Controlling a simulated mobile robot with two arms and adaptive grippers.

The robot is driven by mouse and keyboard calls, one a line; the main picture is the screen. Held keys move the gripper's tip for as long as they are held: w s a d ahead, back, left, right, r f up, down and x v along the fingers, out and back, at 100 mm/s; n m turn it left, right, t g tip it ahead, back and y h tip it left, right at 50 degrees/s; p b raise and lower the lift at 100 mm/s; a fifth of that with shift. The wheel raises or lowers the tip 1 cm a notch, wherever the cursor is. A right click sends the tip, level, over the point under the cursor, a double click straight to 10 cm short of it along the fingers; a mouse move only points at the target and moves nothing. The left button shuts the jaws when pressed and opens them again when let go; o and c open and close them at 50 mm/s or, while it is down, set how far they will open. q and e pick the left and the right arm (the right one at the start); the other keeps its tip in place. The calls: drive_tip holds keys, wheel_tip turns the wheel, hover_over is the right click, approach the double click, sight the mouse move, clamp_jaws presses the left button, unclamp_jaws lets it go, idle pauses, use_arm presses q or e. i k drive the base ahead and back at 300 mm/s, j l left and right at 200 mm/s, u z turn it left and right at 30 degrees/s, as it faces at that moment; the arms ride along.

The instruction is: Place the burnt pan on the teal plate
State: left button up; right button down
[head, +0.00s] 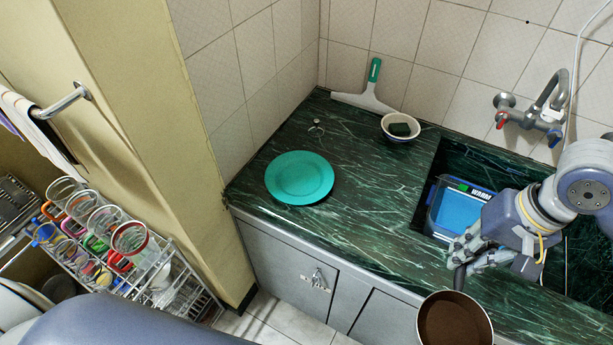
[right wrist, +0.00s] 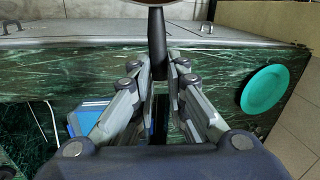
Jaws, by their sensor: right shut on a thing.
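The teal plate (head: 300,178) lies flat and empty on the dark green marble counter, near its left end. It also shows at the right of the right wrist view (right wrist: 265,89). The burnt pan (head: 454,322), brown inside with a dark rim, hangs out in front of the counter's front edge at the bottom of the head view. My right gripper (head: 461,258) is shut on the pan's dark handle (right wrist: 156,40). In the right wrist view the handle runs between the fingers and only a sliver of the pan shows at the top. My left gripper is not in view.
A bowl with a dark green sponge (head: 400,127) and a squeegee (head: 372,88) stand at the back wall. A blue container (head: 458,208) sits in the sink, under the tap (head: 535,112). A glass rack (head: 125,255) stands at left. The counter between plate and sink is clear.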

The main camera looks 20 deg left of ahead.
sight(294, 186)
drive_tip(key=i+l+u, duration=0.35)
drive_tip(key=i+u, duration=0.1)
drive_tip(key=u, duration=1.35)
